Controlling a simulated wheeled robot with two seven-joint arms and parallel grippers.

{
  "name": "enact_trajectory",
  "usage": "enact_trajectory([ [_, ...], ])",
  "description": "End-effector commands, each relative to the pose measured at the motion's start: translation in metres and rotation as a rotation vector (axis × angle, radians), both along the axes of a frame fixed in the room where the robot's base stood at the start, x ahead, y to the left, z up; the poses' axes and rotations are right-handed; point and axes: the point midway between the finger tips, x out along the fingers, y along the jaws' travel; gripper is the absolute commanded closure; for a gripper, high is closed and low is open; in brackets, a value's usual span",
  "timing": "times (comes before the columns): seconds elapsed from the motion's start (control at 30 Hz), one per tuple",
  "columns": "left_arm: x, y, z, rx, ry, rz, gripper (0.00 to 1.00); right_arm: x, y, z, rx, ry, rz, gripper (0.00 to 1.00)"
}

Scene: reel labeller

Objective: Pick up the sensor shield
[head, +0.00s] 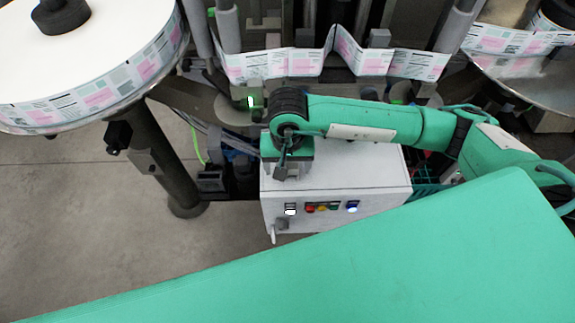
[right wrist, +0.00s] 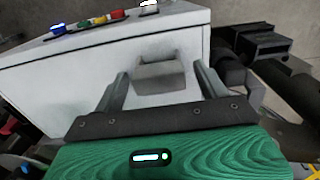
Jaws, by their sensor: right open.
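A small grey block-like piece (right wrist: 160,78), which looks like the sensor shield, sits on the white control box (right wrist: 60,85) in the right wrist view. My right gripper (right wrist: 160,88) is open, with one finger on each side of the piece and a gap to both. In the head view, my right gripper (head: 284,174) points down over the left part of the box top (head: 345,165). There the gripper and wrist hide most or all of the piece. My left gripper is not in view.
The box front has coloured buttons (head: 322,207) and a switch. A label web (head: 300,62) runs behind my arm. A large label reel (head: 90,60) stands at the left. A green surface (head: 330,265) fills the foreground. Grey floor (head: 100,215) is open at the left.

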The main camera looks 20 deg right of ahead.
Motion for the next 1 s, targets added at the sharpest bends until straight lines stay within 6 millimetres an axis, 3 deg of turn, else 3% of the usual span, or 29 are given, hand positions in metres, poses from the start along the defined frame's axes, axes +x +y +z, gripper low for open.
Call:
enact_trajectory([
  [0.07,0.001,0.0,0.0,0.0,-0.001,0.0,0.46,0.0,0.0,0.0,0.0,0.0,0.0,0.27],
  [0.33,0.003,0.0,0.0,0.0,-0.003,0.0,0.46,0.0,0.0,0.0,0.0,0.0,0.0,0.78],
  [0.77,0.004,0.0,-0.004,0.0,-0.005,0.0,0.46,0.001,0.0,0.009,0.0,-0.002,-0.001,0.79],
  [0.87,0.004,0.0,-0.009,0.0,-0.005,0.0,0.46,0.001,0.0,0.021,0.002,-0.005,0.0,0.79],
  [1.0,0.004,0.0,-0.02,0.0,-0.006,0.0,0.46,0.002,0.001,0.051,0.002,-0.008,0.002,0.79],
])
